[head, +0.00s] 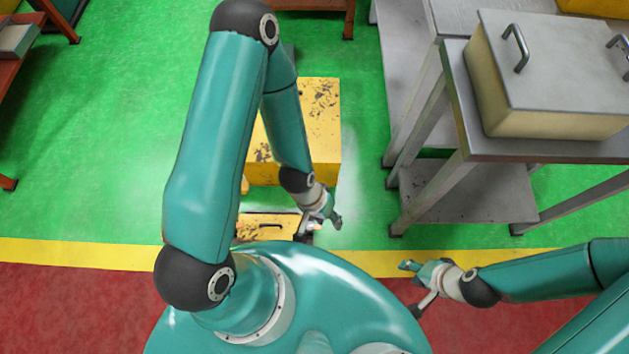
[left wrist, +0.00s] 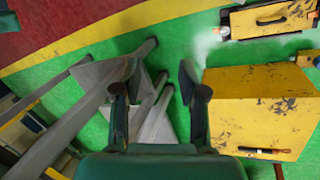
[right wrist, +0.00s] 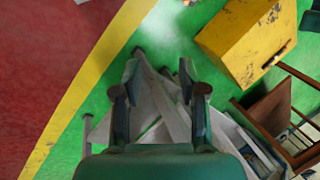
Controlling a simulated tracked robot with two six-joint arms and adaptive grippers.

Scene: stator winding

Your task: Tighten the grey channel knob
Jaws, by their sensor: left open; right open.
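I cannot make out a grey channel knob in any view. A worn yellow box (head: 318,120) stands on the green floor, partly hidden by my left arm. A lower yellow unit (head: 262,224) lies in front of it; in the left wrist view this unit (left wrist: 272,20) has a dark handle and a small pale and orange part (left wrist: 223,32) at its left end, too small to identify. My left gripper (head: 322,227) is open and empty, overlapping the right end of the lower unit in the head view. My right gripper (head: 413,288) is open and empty over the yellow floor line.
A grey metal table (head: 540,150) at the right bears a cream box with a grey handled lid (head: 555,65). A brown wooden frame (right wrist: 270,105) shows in the right wrist view. Green floor lies open between the yellow box and the metal table.

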